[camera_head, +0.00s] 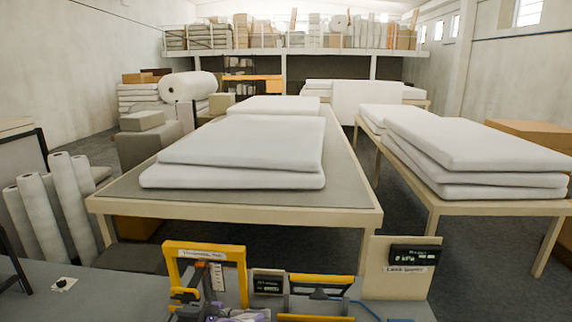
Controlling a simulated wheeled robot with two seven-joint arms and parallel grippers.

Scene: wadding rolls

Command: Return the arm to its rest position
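Neither of my grippers shows in the head view, and no arm of mine can be made out for sure. Whether the grippers are open or shut is hidden from this view. A grey bench top (115,296) runs along the bottom edge. On it stand a yellow frame with a label (204,250), a small dark display (268,284), a yellow-edged device (320,290) and a beige panel with a dark readout (414,254). A small whitish-purple item at the bottom edge is cut off and unclear.
A large table (240,214) with stacked white wadding slabs (245,145) stands ahead. Another table (495,207) with white slabs (470,142) is at right. Upright white rolls (72,197) stand at left, and a dark angled part (12,262) is at the left edge. The bench's left part is mostly clear.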

